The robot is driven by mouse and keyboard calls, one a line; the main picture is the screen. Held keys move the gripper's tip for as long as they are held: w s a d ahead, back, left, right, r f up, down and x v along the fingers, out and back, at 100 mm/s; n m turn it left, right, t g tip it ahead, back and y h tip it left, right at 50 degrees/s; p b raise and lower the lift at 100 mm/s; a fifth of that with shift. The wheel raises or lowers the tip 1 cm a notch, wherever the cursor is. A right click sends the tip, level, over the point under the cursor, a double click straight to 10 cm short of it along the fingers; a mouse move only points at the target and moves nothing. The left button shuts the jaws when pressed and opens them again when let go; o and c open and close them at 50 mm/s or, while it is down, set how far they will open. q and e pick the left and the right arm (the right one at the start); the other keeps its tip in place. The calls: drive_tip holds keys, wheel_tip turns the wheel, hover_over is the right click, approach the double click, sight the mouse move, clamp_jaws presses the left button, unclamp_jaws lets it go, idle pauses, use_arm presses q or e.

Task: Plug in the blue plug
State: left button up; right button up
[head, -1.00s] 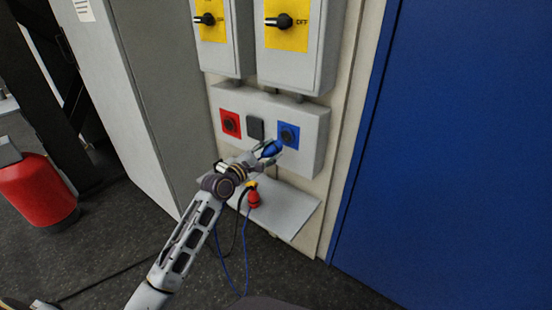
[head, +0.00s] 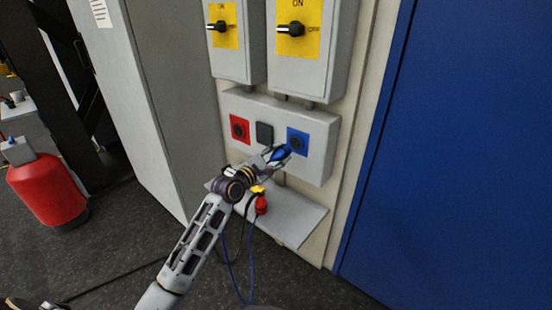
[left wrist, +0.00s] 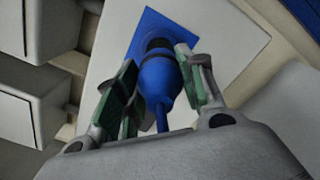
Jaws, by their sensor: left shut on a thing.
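The blue plug (left wrist: 160,80) is between the fingers of my left gripper (left wrist: 150,88), its cable trailing back toward the palm. In the head view my left gripper (head: 272,156) is shut on the blue plug (head: 280,154), just in front of the blue socket (head: 297,142) on the grey socket box (head: 320,160). In the left wrist view the plug's dark front end overlaps the blue socket plate (left wrist: 205,35). I cannot tell whether it touches or enters the socket. My right gripper is not in view.
A red socket (head: 240,129) and a dark square cover (head: 264,133) sit left of the blue socket. A red plug (head: 261,204) is by the shelf (head: 290,222) below. Switch boxes (head: 308,75) hang above. A blue door (head: 460,150) fills the right side.

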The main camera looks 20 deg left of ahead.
sight(286, 150)
use_arm(q)
drive_tip(key=shift+w+d, duration=0.2)
drive_tip(key=shift+w, duration=0.35)
drive_tip(key=shift+b+x, duration=0.65)
drive_tip(key=shift+x, duration=0.1)
drive_tip(key=shift+b+x, duration=0.4)
drive_tip(key=shift+x, duration=0.5)
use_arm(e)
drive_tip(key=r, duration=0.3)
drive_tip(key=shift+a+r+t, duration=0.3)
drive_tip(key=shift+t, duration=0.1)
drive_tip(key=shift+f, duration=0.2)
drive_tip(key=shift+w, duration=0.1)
use_arm(q)
drive_tip(key=shift+r+p, duration=0.1)
drive_tip(key=shift+p, duration=1.55)
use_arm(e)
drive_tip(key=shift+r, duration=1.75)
use_arm(q)
drive_tip(key=shift+w+d, duration=0.25)
drive_tip(key=shift+w, duration=0.3)
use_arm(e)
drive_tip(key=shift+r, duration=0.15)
